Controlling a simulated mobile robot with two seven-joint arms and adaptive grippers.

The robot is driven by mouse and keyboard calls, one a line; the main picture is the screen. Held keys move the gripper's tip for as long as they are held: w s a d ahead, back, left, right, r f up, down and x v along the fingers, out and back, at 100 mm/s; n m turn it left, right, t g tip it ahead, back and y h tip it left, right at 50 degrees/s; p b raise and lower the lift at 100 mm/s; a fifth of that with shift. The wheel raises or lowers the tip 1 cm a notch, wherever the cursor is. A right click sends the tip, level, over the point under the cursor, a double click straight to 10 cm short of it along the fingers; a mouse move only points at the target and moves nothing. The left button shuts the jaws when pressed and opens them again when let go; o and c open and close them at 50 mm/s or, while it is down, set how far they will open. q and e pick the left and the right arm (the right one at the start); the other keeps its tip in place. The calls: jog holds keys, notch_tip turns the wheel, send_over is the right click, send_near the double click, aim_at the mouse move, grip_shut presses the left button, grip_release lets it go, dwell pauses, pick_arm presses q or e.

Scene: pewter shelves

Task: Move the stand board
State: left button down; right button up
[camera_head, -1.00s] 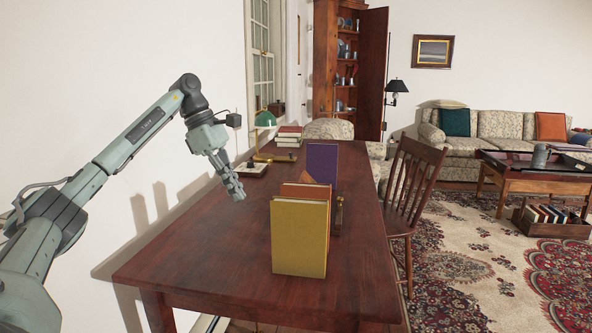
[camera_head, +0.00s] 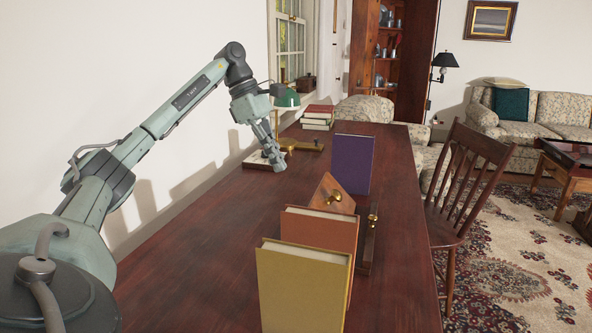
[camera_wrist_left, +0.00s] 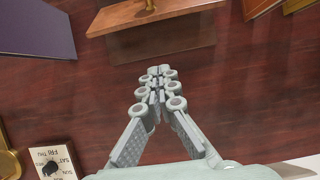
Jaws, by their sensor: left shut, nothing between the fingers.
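A wooden board with a brass knob (camera_head: 328,192), which I take to be the stand board, stands tilted on the dark red table between the orange book (camera_head: 325,228) and the purple book (camera_head: 352,163). Its lower part is hidden behind the orange book. In the left wrist view the board (camera_wrist_left: 135,14) lies at the top edge, beyond my fingertips. My left gripper (camera_head: 279,165) is shut and empty, above the table to the left of the board and apart from it. It also shows in the left wrist view (camera_wrist_left: 158,76). My right gripper is not in view.
A yellow book (camera_head: 300,290) stands in front of the orange one. A narrow wooden piece with a brass knob (camera_head: 369,240) is to their right. A green lamp (camera_head: 286,101) and stacked books (camera_head: 318,118) are behind my gripper. The table's left front is clear.

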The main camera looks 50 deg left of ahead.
pick_arm(q)
jog(key=b+x, duration=0.1)
jog(key=x, duration=0.7)
jog(key=shift+s+d+f, duration=0.1)
jog(key=shift+f, duration=0.25)
jog(key=shift+w+d+r+p, duration=0.3)
jog(key=shift+d+r, duration=0.15)
jog(key=shift+d, duration=0.1)
jog(key=shift+w+d+r+p, duration=0.2)
jog(key=shift+w+d+r, duration=0.15)
jog(key=shift+d+r, duration=0.15)
jog(key=shift+w+d+r, duration=0.15)
jog(key=shift+d+r, duration=0.05)
jog(key=shift+d, duration=0.15)
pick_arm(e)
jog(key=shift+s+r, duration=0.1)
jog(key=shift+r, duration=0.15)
pick_arm(q)
jog(key=shift+d, duration=0.1)
